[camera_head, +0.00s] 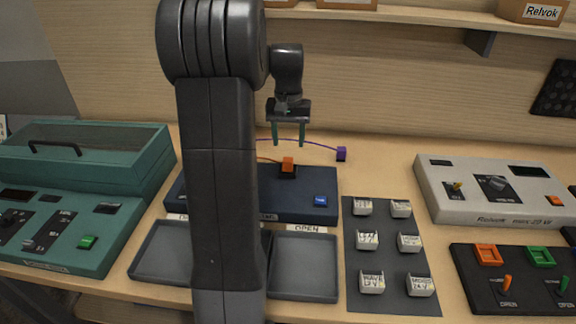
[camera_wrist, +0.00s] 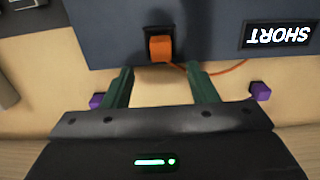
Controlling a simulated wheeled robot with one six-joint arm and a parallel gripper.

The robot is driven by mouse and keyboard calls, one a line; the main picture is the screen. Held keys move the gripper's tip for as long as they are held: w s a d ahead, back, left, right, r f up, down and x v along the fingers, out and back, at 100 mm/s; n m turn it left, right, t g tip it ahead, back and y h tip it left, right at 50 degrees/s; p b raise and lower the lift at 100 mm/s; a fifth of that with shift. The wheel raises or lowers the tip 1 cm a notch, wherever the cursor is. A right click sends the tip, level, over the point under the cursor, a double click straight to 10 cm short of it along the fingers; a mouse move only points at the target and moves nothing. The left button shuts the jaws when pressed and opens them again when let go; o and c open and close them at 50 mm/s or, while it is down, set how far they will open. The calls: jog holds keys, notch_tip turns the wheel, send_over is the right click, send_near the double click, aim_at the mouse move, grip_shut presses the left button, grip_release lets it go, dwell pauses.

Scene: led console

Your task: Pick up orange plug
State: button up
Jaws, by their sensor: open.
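The orange plug (camera_head: 288,163) sits at a dark socket on the dark blue box, with an orange cord running from it. It also shows in the wrist view (camera_wrist: 160,48), near the top middle, in front of the dark socket. My gripper (camera_head: 289,142) is open, with green fingers pointing down, above and behind the plug in the head view. In the wrist view the fingertips (camera_wrist: 158,72) are apart, one to each side of the plug's line and short of it. Nothing is between the fingers. My arm hides the left part of the blue box.
The blue box (camera_head: 312,182) has a blue button. A purple plug (camera_head: 341,153) lies behind it on a cord; two purple pieces show in the wrist view. Grey trays (camera_head: 304,266), a dark mat with several labelled pieces (camera_head: 372,213), a teal console (camera_head: 120,252) and a white console (camera_head: 435,197) stand around.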

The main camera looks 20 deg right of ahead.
aim_at(288, 161)
jog(key=f, duration=0.6)
jog(key=shift+s+a+f+p, duration=0.15)
jog(key=shift+a+f+p, duration=0.1)
jog(key=shift+p, duration=0.15)
jog(key=c, duration=1.1)
